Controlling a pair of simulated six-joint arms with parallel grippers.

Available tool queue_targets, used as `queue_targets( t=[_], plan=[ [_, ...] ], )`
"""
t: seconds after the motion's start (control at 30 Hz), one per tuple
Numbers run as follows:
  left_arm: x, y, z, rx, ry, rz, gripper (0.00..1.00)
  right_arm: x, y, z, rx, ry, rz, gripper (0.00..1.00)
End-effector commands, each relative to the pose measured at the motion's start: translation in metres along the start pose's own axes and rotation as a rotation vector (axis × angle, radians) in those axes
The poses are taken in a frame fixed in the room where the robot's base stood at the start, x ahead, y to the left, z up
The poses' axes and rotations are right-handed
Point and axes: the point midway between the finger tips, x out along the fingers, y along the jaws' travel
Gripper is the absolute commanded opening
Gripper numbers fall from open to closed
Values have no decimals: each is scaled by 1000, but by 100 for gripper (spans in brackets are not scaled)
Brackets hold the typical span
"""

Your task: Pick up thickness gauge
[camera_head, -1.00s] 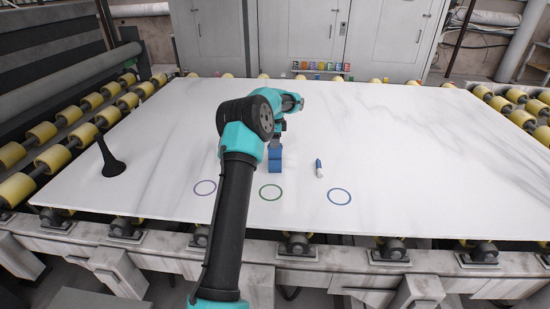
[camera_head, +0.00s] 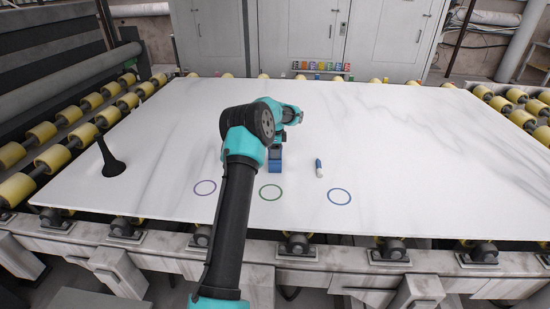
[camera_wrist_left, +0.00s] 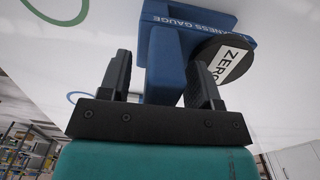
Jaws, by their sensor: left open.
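The thickness gauge (camera_head: 275,167) is a blue block-like tool standing on the white slab behind the green circle. In the left wrist view the gauge (camera_wrist_left: 178,45) shows its blue body, its lettering and a round dark dial marked ZERO. My left gripper (camera_wrist_left: 160,75) is open, with one black finger on each side of the gauge's blue body. In the head view the left gripper (camera_head: 277,146) is just above the gauge and partly hides its top. I cannot tell whether the fingers touch it. My right gripper is not in view.
The white slab (camera_head: 400,140) is mostly clear. A blue and white marker-like item (camera_head: 319,168) stands right of the gauge. A green circle (camera_head: 270,193) and two blue circles are marked near the front edge.

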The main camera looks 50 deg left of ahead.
Motion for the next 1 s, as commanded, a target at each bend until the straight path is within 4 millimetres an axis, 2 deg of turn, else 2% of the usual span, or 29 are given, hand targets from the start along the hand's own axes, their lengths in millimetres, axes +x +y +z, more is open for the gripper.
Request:
queue_targets(
  t=[0.3,0.87,1.0],
  plan=[
    [0,0,0,0,0,0,57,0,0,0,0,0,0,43],
    [-1,0,0,0,0,0,4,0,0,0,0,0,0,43],
    [-2,0,0,0,1,-2,4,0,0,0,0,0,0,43]
  ],
)
